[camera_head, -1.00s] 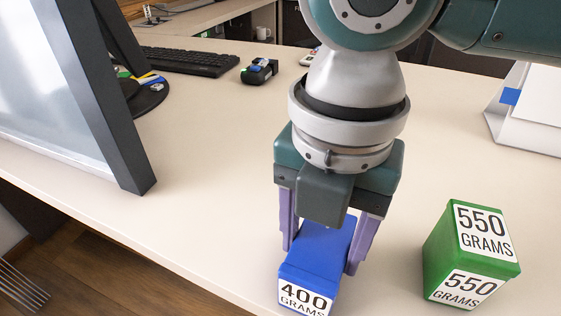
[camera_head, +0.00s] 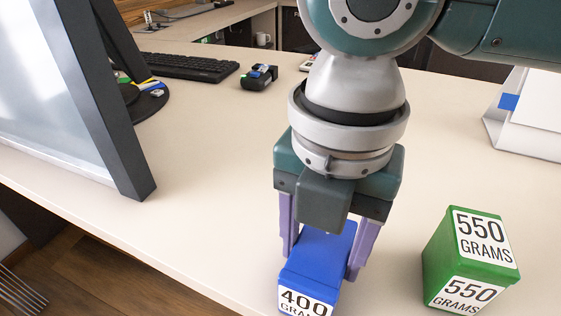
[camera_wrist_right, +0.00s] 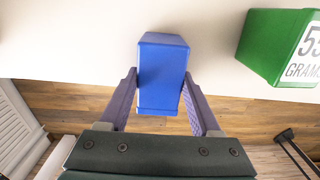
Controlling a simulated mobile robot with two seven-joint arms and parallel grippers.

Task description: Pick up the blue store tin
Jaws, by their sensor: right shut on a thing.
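The blue tin (camera_head: 316,262), with a white label reading 400 GRAMS, is at the front of the desk in the head view. My right gripper (camera_head: 322,260) comes down over it with one purple finger on each side, shut on it. In the right wrist view the blue tin (camera_wrist_right: 162,75) sits between the two fingers (camera_wrist_right: 160,100). Whether the tin touches the desk or is slightly above it I cannot tell. My left gripper is not in view.
A green tin (camera_head: 470,260) labelled 550 GRAMS stands on the desk (camera_head: 210,180) just right of the blue one. A monitor (camera_head: 70,90) is at left, with a keyboard (camera_head: 185,66) and a small black object (camera_head: 259,77) behind. A white stand (camera_head: 525,115) is at right.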

